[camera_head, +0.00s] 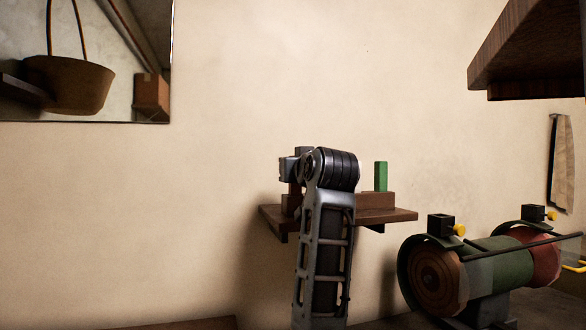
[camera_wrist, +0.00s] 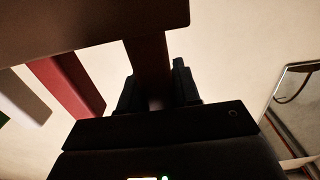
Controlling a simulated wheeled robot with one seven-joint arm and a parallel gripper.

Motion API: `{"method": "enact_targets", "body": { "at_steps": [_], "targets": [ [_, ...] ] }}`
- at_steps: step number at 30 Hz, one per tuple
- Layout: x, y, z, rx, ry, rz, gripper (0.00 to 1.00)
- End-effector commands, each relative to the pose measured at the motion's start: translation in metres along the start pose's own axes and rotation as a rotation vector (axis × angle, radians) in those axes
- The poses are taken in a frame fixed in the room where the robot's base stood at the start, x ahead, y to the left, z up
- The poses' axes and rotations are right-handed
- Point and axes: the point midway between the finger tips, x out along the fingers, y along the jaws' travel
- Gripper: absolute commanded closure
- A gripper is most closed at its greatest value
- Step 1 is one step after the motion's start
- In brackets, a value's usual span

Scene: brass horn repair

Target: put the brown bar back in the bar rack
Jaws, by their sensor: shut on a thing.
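The bar rack (camera_head: 378,201) is a brown block on a small wall shelf in the head view. My arm hides its middle. My gripper (camera_head: 289,170) is above the rack's left end, shut on the upright brown bar (camera_head: 295,188). In the wrist view, my gripper (camera_wrist: 156,82) has a finger on each side of the brown bar (camera_wrist: 148,58). The bar's far end meets the edge of the dark rack (camera_wrist: 90,22). I cannot tell whether it is seated in a slot or just at the rack.
A green bar (camera_head: 381,176) stands in the rack's right part. A red bar (camera_wrist: 68,84) and a white bar (camera_wrist: 22,97) show in the wrist view. The wall shelf (camera_head: 402,215) is narrow. A bench grinder (camera_head: 470,270) stands at the lower right.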

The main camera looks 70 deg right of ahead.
Motion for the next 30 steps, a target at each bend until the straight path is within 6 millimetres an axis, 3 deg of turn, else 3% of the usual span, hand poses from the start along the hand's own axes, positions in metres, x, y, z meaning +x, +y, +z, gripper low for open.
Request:
{"method": "enact_targets", "body": {
  "at_steps": [14, 15, 23, 30],
  "targets": [
    [-0.0002, 0.0000, 0.0108, 0.000, 0.002, 0.000, 0.98],
    [-0.0002, 0.0000, 0.0097, 0.000, 0.002, 0.000, 0.64],
    [-0.0001, 0.0000, 0.0099, 0.000, 0.001, 0.000, 0.39],
    [-0.0004, 0.0000, 0.0103, 0.000, 0.000, 0.000, 0.38]
  ]
}}
